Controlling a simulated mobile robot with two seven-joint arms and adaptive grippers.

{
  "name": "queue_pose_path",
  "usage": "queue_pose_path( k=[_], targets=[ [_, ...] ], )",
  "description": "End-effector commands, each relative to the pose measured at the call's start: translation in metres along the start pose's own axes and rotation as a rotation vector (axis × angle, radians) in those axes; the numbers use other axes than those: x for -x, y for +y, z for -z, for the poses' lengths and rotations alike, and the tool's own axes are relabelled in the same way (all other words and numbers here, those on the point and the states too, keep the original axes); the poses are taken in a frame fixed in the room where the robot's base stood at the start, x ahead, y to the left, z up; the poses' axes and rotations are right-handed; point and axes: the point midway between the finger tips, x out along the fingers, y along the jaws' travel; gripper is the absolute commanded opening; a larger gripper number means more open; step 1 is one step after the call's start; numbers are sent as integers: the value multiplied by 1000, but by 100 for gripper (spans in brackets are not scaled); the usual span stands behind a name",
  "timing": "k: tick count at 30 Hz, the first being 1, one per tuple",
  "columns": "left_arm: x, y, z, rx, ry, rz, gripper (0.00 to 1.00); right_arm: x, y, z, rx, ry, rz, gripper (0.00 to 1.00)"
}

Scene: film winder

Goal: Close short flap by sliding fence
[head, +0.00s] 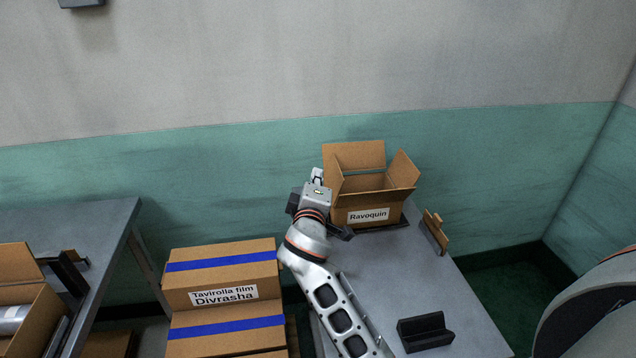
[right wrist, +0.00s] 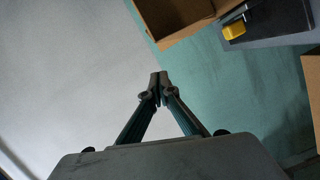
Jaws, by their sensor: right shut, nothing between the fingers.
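An open cardboard box (head: 368,216) labelled Ravoquin stands at the far end of the grey table. Its back flap (head: 355,156) stands up, and its right flap (head: 403,170) stands up leaning outward. The left short flap is partly visible behind my right gripper (head: 317,177), which is beside the box's left side. In the right wrist view my right gripper (right wrist: 157,88) is shut and empty, with part of a cardboard box (right wrist: 176,16) beyond its tips. Whether it touches the flap I cannot tell. I cannot clearly identify the sliding fence. My left gripper is not in view.
A dark holder with a cardboard piece (head: 436,230) stands right of the box. A black block (head: 425,331) sits nearer on the table. Taped boxes (head: 222,272) are stacked at left. The wrist view shows a yellow part (right wrist: 234,30). The table's middle is clear.

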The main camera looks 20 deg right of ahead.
Motion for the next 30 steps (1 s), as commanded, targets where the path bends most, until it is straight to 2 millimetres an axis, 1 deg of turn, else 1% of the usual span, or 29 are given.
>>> queue_pose_path(
  k=[1,7,9,12,16,21,30],
  targets=[
    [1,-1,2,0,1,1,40,-11,2,1,4,1,-3,0],
    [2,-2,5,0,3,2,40,-49,2,0,2,-1,-1,0],
    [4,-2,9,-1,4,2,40,-49,1,-15,4,-2,-1,0],
    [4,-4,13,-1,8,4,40,-52,0,-26,3,0,0,0],
    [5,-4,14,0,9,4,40,-54,0,-35,2,1,-1,0],
    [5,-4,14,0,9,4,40,-54,0,-39,0,1,0,0],
    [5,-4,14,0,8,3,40,-54,-1,-39,-4,1,1,0]
  ],
)
